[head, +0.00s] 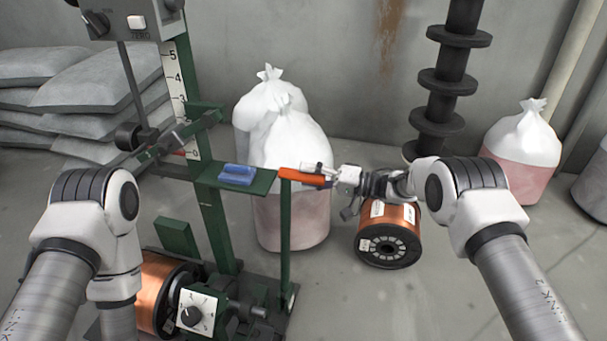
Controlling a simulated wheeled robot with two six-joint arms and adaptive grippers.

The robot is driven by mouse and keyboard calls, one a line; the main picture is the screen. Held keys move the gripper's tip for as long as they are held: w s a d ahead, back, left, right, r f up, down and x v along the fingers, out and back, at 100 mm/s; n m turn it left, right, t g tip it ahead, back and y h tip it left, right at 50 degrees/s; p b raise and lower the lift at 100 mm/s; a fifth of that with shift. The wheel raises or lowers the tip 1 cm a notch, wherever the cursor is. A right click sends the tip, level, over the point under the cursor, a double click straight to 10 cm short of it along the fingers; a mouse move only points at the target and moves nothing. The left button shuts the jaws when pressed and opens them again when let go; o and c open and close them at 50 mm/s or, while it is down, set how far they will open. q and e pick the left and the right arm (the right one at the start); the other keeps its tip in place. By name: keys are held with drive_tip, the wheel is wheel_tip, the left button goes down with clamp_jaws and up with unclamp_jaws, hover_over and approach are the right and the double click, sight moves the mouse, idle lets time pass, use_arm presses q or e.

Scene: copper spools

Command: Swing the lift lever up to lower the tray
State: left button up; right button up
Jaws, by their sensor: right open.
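The lift lever has an orange-red grip (300,177) that lies nearly level at the top of a green post, to the right of the tray. The tray is a small green plate (262,184) on the green stand, with a blue object (237,174) on it. My right gripper (335,188) comes in from the right and is open at the lever's right end. One finger overlaps the grip's end, and I cannot tell if it touches. My left arm shows at the left, but its gripper is not in view.
A scale (177,90) rises behind the tray. White-topped bags (290,140) stand behind the lever. A copper spool (401,217) is on the floor below my right gripper, and another (155,295) is at the stand's base. Grey sacks (60,75) are stacked at the left.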

drive_tip(key=v, duration=1)
drive_tip(key=shift+d, duration=0.1)
